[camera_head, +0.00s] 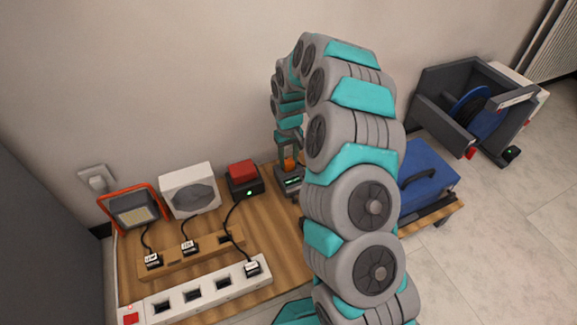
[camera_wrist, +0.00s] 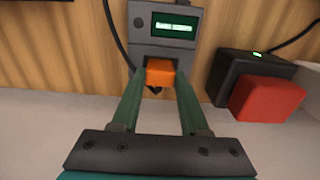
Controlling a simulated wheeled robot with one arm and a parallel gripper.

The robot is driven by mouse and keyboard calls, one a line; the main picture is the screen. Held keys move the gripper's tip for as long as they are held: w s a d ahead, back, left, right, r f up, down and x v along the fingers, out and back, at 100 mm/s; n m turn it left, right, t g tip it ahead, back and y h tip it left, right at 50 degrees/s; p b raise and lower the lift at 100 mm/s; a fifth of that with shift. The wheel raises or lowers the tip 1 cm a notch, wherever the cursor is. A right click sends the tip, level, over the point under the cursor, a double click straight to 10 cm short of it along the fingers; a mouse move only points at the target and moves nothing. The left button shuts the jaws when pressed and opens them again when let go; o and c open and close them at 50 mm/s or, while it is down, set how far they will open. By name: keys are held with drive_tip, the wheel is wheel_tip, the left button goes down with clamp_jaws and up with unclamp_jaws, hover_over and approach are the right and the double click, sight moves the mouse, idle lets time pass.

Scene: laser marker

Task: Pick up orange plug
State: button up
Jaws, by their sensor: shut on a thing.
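The orange plug (camera_wrist: 160,72) is a small orange block in the wrist view, right between the two green fingertips of my gripper (camera_wrist: 158,80). The fingers are shut on it. It sits against a dark grey box with a lit green display (camera_wrist: 173,27); I cannot tell whether it is still seated in it. In the head view the plug (camera_head: 290,164) shows as a small orange patch under my gripper (camera_head: 289,158), just above the grey box (camera_head: 291,182). My arm hides part of the table beside it.
A black box with a red button (camera_head: 242,172) stands close left of the grey box. A white fan box (camera_head: 188,190), an orange-framed lamp (camera_head: 133,212) and power strips (camera_head: 207,290) share the wooden table. A blue case (camera_head: 428,172) lies right of my arm. The wall is close behind.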

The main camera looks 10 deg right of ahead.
sight(288, 163)
clamp_jaws()
drive_tip(key=shift+r, duration=0.45)
wheel_tip(288, 163, up, 3)
drive_tip(key=shift+p, duration=0.45)
drive_tip(key=shift+s+a+f, duration=0.1)
drive_tip(key=shift+s+a, duration=0.05)
drive_tip(key=shift+s, duration=0.4)
drive_tip(key=s+a+r+p, duration=0.1)
drive_tip(key=s+a, duration=0.2)
drive_tip(key=s, duration=1.1)
drive_tip(key=shift+s+r, duration=0.15)
drive_tip(key=shift+s, duration=0.1)
drive_tip(key=shift+a, duration=0.1)
